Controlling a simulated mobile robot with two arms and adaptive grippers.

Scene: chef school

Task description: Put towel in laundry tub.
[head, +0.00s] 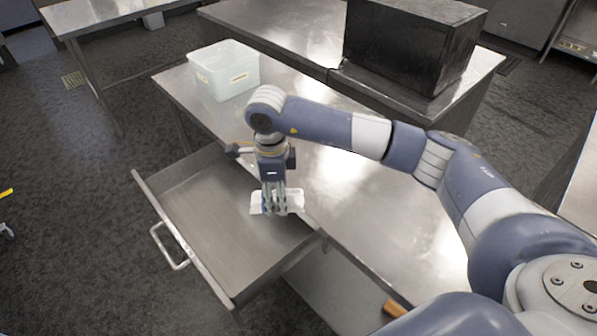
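A white towel (296,203) shows around the fingertips of my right gripper (276,208), at the drawer's inner side by the table edge. The fingers point down, close together, and look closed on the cloth. The towel overlaps the table's front edge in the picture, so it seems to be above the drawer floor; its exact height is unclear. The fingers hide its middle. A pale, translucent, open tub (226,78) stands on the far left end of the steel table, beyond the gripper, and looks empty. My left gripper is not in view.
The open steel drawer (215,225) sticks out from the steel table (345,200) and looks otherwise empty. A black box (405,45) stands on the counter behind. A brown object (394,308) lies low at the front. The tabletop near the tub is clear.

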